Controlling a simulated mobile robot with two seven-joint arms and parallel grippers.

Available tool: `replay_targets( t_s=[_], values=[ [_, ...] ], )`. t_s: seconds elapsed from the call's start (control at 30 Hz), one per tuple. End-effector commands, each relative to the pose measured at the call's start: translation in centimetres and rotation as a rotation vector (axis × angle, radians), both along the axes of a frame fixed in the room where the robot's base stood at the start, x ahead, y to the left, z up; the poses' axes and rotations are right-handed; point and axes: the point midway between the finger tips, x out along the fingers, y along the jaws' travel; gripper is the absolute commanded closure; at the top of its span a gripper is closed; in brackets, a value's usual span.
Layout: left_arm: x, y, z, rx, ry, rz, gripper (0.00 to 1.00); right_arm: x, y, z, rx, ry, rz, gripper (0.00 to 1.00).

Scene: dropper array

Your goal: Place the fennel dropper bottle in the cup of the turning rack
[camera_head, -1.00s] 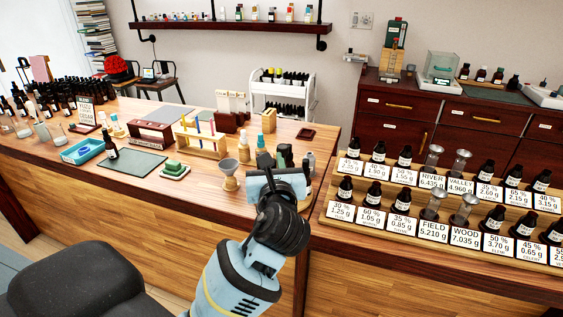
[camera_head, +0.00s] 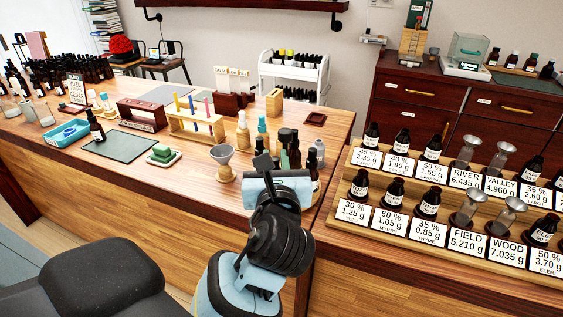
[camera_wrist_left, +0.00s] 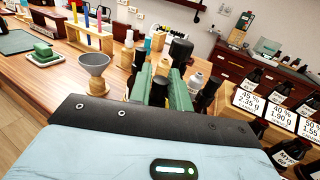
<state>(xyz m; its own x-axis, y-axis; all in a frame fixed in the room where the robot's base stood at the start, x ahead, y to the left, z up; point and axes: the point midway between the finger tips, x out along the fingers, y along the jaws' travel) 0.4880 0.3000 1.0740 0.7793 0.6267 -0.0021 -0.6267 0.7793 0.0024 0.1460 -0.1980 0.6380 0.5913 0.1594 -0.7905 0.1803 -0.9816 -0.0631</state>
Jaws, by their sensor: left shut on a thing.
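My left gripper (camera_head: 272,170) is at the front edge of the long wooden bench, beside a tight cluster of dark and green bottles (camera_head: 290,142). In the left wrist view its green fingers (camera_wrist_left: 161,88) are shut on a dark, narrow thing, seemingly a dropper bottle. No fennel label can be read on it. The turning rack and its cups cannot be made out clearly; the cluster just beyond the fingers may stand on it. The gripper hides the lower part of that cluster. My right gripper is in neither view.
A funnel on a wooden stand (camera_head: 222,160) is close on the left. A test-tube rack (camera_head: 196,125), a green block on a dish (camera_head: 162,153) and a dark mat (camera_head: 119,146) lie further left. A stepped wooden stand (camera_head: 420,211) with labelled bottles and glassware fills the right.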

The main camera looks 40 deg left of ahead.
Motion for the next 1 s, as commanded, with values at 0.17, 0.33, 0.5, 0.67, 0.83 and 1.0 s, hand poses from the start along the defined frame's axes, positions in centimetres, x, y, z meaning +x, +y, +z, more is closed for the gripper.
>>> replay_targets(
  t_s=[0.17,0.33,0.5,0.67,0.83,1.0],
  values=[
    [-0.1,-0.1,0.2,0.000,-0.003,0.000,1.00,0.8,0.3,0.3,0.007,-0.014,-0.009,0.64],
    [-0.1,0.0,0.1,0.000,-0.003,0.000,1.00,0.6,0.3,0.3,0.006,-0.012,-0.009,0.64],
    [-0.1,0.0,-0.1,0.000,-0.003,0.000,0.69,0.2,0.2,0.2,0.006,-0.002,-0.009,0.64],
    [-0.1,0.0,-0.1,0.000,-0.003,0.000,0.59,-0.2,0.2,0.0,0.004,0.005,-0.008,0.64],
    [-0.1,0.0,-0.1,0.000,-0.003,0.000,0.59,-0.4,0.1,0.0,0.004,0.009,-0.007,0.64],
    [-0.5,-0.4,0.1,-0.002,-0.001,-0.001,0.59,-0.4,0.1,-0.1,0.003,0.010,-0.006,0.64]
  ],
)
